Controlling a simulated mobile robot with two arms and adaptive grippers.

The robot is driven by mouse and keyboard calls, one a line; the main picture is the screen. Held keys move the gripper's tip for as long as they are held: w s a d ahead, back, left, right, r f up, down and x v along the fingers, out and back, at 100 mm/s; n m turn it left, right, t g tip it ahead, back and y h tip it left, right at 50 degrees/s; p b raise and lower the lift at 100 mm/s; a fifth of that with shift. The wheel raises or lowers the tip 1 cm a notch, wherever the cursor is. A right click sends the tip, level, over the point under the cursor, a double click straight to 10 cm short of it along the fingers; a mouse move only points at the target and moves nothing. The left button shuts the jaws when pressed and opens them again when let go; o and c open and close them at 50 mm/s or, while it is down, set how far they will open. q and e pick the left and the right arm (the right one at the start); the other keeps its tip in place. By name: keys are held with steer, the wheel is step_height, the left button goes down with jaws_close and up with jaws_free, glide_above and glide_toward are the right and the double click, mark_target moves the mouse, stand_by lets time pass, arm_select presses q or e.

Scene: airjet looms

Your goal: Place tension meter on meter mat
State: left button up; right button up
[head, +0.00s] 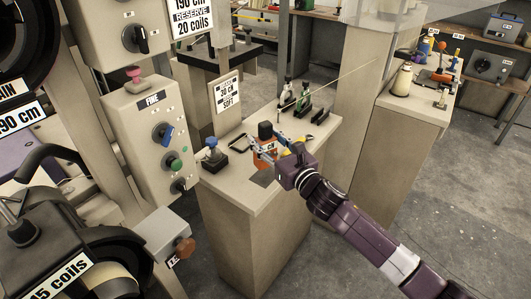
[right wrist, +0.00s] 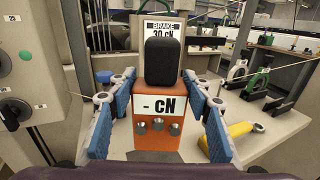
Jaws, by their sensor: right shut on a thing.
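The tension meter is an orange box (head: 264,149) with a black top and a "- cN" display. It stands upright over the small beige counter, and it fills the middle of the right wrist view (right wrist: 150,141). My right gripper (head: 268,146) is shut on it, with one blue finger pad on each side. A dark grey flat patch, apparently the meter mat (head: 262,180), lies on the counter just in front of and below the meter. I cannot tell whether the meter's base touches anything. My left gripper is not in view.
A blue-topped knob on a black base (head: 213,157) and a black-framed flat item (head: 238,143) are left of the meter. A yellow tool (right wrist: 240,129) lies to its right. Stands with green and black parts (head: 303,99) are behind. The loom control box (head: 150,135) is at left.

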mark_target(266, 151)
steer(key=shift+f, duration=2.15)
steer(key=shift+f+b, duration=0.25)
steer(key=shift+b, duration=0.15)
steer(key=o, duration=1.5)
steer(key=shift+o, duration=0.2)
steer(key=shift+r, duration=0.2)
steer(key=v, duration=1.2)
steer(key=shift+b, duration=0.3)
